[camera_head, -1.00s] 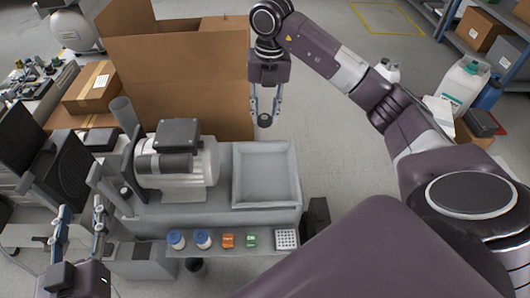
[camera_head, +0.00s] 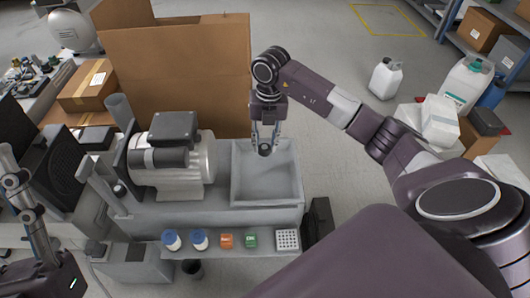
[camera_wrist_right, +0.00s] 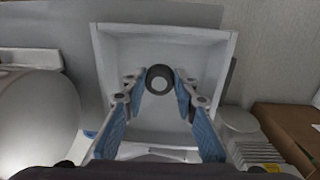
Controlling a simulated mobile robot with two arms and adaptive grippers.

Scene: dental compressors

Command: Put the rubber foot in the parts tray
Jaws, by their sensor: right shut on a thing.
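The rubber foot (camera_head: 264,150) is a small dark round piece with a lighter centre. My right gripper (camera_head: 264,146) is shut on it, fingers pointing down. In the right wrist view the foot (camera_wrist_right: 160,79) sits between the blue-padded fingertips (camera_wrist_right: 160,84), with the grey parts tray (camera_wrist_right: 165,122) behind it. In the head view the foot is over the back part of the parts tray (camera_head: 265,190). The tray looks empty; its exact gap to the foot is hard to tell. My left gripper (camera_head: 32,215) is partly in view at the lower left, away from the tray.
A compressor motor (camera_head: 180,165) stands left of the tray. A large cardboard box (camera_head: 170,75) stands behind.

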